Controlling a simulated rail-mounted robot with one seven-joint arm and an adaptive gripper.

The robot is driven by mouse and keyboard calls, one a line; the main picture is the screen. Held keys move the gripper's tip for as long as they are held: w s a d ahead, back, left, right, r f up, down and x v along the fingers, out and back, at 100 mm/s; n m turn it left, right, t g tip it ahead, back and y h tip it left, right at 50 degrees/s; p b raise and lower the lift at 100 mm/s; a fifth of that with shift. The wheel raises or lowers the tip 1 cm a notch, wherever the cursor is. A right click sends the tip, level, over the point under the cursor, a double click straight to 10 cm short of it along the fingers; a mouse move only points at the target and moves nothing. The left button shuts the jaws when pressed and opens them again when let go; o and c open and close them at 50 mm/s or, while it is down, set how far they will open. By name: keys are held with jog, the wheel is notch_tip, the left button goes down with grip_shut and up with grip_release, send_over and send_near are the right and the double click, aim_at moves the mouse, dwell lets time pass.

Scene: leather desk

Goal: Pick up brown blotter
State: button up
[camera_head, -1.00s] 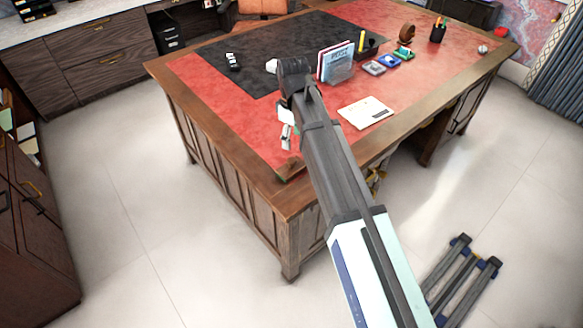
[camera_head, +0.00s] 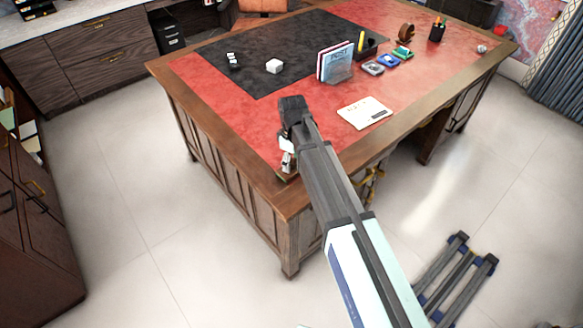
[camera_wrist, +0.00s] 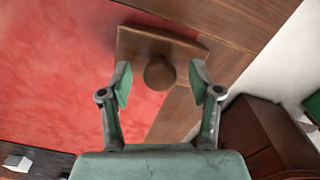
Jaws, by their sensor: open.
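The brown blotter (camera_wrist: 150,42), a wooden block with a round knob on top, lies at the desk's near corner, partly over the red leather and partly over the wood border. In the wrist view my gripper (camera_wrist: 162,84) is open, with one finger on each side of the knob and visible gaps between. The fingers look close above the blotter; contact cannot be told. In the head view my gripper (camera_head: 287,162) is low over the near corner and hides most of the blotter.
On the desk (camera_head: 215,115) stand a white block (camera_head: 275,66), a book holder (camera_head: 337,65), a notepad (camera_head: 365,112), small boxes and a pen cup (camera_head: 438,32). The red leather left of my arm is clear. The desk edge and floor drop away close by.

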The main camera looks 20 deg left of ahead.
aim_at(292, 160)
jog(key=shift+f, duration=0.55)
grip_shut()
jog(key=shift+r, duration=0.15)
notch_tip(292, 160, up, 20)
jog(key=b, duration=0.3)
jog(key=c, duration=0.9)
grip_release()
jog(key=shift+c, duration=1)
